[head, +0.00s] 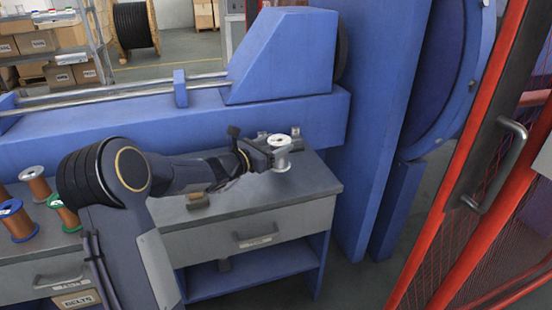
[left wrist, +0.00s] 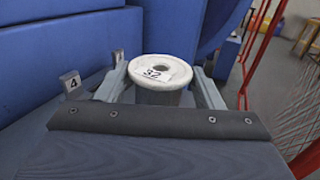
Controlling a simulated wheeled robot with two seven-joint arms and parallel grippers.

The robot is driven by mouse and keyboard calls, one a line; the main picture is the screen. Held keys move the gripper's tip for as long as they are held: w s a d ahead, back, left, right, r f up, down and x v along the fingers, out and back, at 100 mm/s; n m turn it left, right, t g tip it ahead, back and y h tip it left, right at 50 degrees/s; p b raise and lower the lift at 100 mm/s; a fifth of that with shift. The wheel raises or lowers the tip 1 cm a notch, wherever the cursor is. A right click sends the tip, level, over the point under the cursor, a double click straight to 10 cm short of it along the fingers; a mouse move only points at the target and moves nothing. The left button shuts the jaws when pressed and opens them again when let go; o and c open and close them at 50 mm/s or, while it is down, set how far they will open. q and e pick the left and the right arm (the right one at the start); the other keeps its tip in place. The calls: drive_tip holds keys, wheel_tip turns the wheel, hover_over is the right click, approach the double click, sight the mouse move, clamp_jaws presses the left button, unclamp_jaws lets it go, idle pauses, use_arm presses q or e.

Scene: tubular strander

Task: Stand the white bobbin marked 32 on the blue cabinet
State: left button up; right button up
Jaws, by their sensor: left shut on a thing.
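The white bobbin marked 32 (head: 281,160) is upright between the fingers of my left gripper (head: 272,154), which is shut on it. In the left wrist view the bobbin (left wrist: 165,70) shows its white top flange with the 32 label, one finger of my gripper (left wrist: 158,92) on each side. The bobbin is over the back right part of the grey top of a blue-framed cabinet (head: 312,180) with a grey drawer. I cannot tell whether its base touches the top. My right gripper is not in view.
Bobbins with copper-coloured wire (head: 38,187) stand at the left. A small block (head: 198,201) lies on the grey top. The blue machine (head: 280,60) rises behind; a red mesh door (head: 470,190) is at the right.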

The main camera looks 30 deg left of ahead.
use_arm(q)
drive_tip(key=shift+w+d+f+b, duration=0.1)
drive_tip(key=shift+w+f+b, duration=0.15)
drive_tip(key=shift+f, duration=0.7)
drive_tip(key=shift+w+f+b, duration=0.15)
drive_tip(key=shift+f+b, duration=0.15)
drive_tip(key=shift+f, duration=0.6)
drive_tip(key=shift+f, duration=0.15)
drive_tip(key=o, duration=1.4)
